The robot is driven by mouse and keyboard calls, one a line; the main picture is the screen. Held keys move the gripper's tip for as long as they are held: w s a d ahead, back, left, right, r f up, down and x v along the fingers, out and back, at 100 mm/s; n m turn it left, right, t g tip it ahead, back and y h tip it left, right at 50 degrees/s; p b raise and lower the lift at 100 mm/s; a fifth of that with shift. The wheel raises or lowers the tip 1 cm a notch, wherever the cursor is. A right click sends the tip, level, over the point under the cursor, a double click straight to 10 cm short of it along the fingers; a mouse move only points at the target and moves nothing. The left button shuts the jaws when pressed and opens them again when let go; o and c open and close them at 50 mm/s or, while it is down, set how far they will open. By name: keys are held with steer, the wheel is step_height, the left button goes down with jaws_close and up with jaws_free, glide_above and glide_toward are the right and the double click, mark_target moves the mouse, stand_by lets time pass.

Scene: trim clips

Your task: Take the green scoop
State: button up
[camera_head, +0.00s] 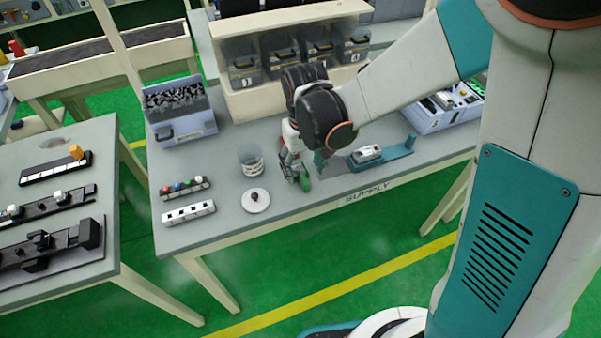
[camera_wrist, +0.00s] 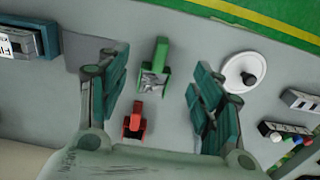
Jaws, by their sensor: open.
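The green scoop (camera_wrist: 158,52) lies on the grey table in the wrist view, with a patterned grey part at its lower end. It also shows in the head view (camera_head: 304,184), partly hidden by my gripper. My gripper (camera_wrist: 155,88) is open and empty above the table, with its teal fingers spread wide to the left and right of the scoop. In the head view my gripper (camera_head: 305,166) points down over the scoop. I see no contact between fingers and scoop. A red object (camera_wrist: 135,122) lies close to the scoop, nearer my palm.
A round white lid (camera_head: 257,201) with a black knob and a clear canister (camera_head: 251,162) stand left of the scoop. Strips with coloured knobs (camera_head: 186,187) lie further left. A device on a teal base (camera_head: 380,154) is at the right. Grey bins (camera_head: 280,58) stand behind.

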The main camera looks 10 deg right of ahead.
mark_target(304, 177)
step_height(304, 177, down, 5)
steer(key=shift+f+b, duration=0.15)
steer(key=shift+b, duration=1.05)
steer(key=c, duration=1.2)
